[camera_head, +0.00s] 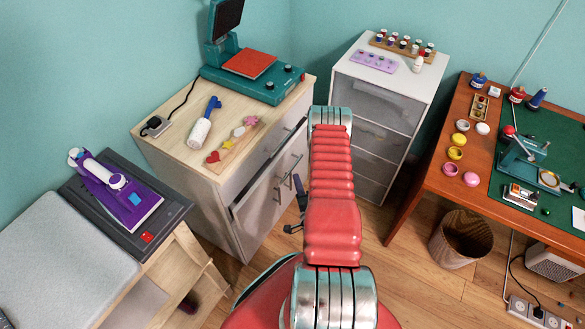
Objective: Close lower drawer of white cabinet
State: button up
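A white cabinet with a pale wooden top (165,137) stands left of the middle. Its upper drawer front (283,146) looks flush. Its lower drawer front (262,205), with dark bar handles, seems to stand slightly out, with a dark gap along its top edge; my arm hides its right end. A white drawer unit (427,82) with grey translucent fronts stands at the back; its visible drawers look shut. My red arm reaches forward between the two. Dark parts, probably of my gripper (297,208), show left of the arm beside the lower drawer; the fingertips are hidden.
A purple machine (115,190) on a dark base stands at left beside a grey padded surface (60,260). A brown desk (440,178) with a green mat is at right. A wicker basket (447,250) and a power strip (535,312) are on the floor.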

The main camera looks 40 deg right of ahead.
aim_at(293, 167)
jog(key=x, duration=0.9)
jog(key=shift+c, duration=0.3)
grip_shut()
jog(key=shift+s, duration=0.1)
